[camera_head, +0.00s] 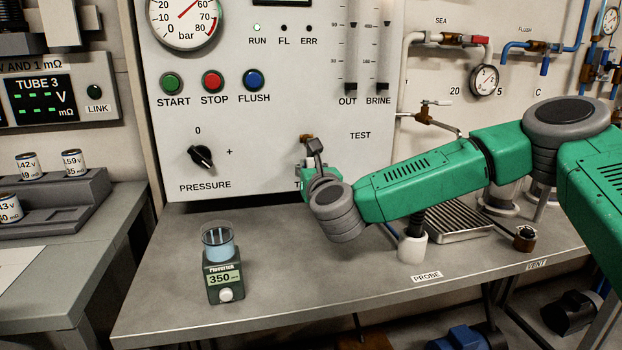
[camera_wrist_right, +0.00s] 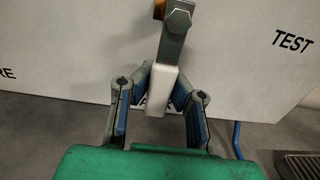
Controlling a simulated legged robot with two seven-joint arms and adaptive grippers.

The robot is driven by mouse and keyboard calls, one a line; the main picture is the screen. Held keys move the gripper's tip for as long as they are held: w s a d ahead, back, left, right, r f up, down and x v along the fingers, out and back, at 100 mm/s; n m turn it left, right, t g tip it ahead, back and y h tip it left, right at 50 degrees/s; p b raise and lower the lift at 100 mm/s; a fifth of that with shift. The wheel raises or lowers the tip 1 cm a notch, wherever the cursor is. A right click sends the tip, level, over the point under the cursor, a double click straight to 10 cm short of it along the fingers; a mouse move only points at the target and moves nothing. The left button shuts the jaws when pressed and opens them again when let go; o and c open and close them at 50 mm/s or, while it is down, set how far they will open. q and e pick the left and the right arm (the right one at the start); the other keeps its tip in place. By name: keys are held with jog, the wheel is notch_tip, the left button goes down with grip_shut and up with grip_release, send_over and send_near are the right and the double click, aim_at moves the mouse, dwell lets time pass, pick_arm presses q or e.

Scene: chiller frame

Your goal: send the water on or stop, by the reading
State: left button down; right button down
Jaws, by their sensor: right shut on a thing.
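My right gripper (camera_head: 316,172) is at the lower right of the white control panel (camera_head: 262,130). In the right wrist view its fingers (camera_wrist_right: 163,88) are closed around the pale end of a metal lever (camera_wrist_right: 175,42). The lever hangs down from a brass fitting on the panel, left of the word TEST. In the head view the lever (camera_head: 315,146) is small and partly hidden by the gripper. A small dark meter (camera_head: 224,282) on the bench shows 350; its unit is too small to read. A clear cup of bluish water (camera_head: 219,243) sits on top of it. My left gripper is not in view.
The panel has START (camera_head: 171,83), STOP (camera_head: 212,81) and FLUSH (camera_head: 253,79) buttons, a pressure knob (camera_head: 201,157) and a bar gauge (camera_head: 185,18). A ridged drain tray (camera_head: 459,222) and a white probe holder (camera_head: 412,248) stand at right. The bench front is clear.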

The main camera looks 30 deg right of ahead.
jog(key=shift+s+a+f+m, duration=0.1)
jog(key=shift+a+f+m, duration=0.05)
jog(key=shift+f, duration=0.25)
jog(key=shift+s+a+f+m, duration=0.1)
jog(key=shift+a+f+m, duration=0.05)
jog(key=shift+f, duration=0.25)
jog(key=c, duration=1.4)
grip_release()
jog(key=shift+s+r, duration=0.1)
jog(key=shift+c, duration=0.2)
jog(key=shift+r, duration=0.25)
jog(key=v, duration=1.1)
jog(key=shift+s, duration=0.4)
